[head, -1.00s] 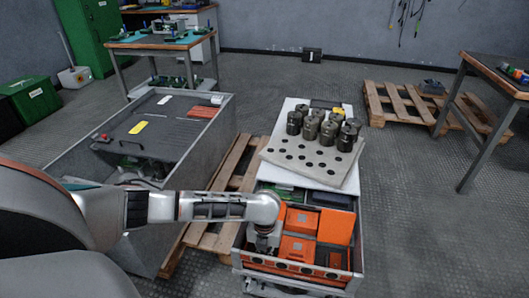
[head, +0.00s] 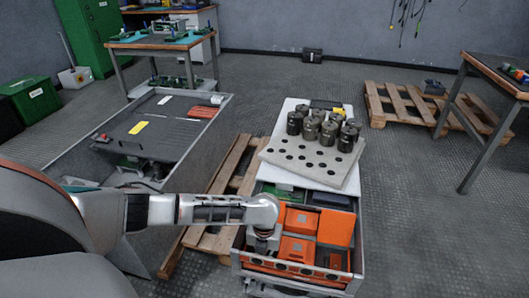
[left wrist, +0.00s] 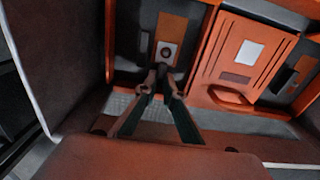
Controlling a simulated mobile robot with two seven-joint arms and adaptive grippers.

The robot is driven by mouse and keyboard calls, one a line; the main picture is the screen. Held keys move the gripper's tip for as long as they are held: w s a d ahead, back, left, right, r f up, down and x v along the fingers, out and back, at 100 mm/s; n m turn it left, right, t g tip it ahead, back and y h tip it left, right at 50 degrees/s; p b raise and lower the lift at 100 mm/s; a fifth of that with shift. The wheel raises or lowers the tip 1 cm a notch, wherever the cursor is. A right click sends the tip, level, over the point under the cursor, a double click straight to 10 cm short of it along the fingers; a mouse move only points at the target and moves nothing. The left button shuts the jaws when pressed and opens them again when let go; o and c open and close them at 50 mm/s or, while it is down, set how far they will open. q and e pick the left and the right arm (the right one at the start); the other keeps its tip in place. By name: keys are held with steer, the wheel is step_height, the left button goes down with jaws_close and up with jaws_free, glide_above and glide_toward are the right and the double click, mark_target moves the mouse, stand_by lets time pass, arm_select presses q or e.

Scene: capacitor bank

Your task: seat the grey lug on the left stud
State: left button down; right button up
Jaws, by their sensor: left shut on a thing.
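My left gripper (head: 263,243) reaches down into the front left of the open grey crate, beside an orange block. In the left wrist view its two dark fingers (left wrist: 161,91) come close together at the tips. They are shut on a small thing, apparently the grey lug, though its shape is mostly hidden. Just beyond the tips, a pale ring with a dark centre (left wrist: 167,52) lies against an orange-brown plate in the left recess. I cannot tell whether this ring is the lug's eye or the left stud, nor whether the lug touches the stud. My right gripper is out of view.
The orange block (left wrist: 248,75) stands close right of the fingers. The crate's walls (head: 357,235) are close by. A grey cabinet (head: 200,125) stands left, past a wooden pallet (head: 228,165).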

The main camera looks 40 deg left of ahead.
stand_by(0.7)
arm_select(q)
steer(key=c, duration=2.1)
jaws_free()
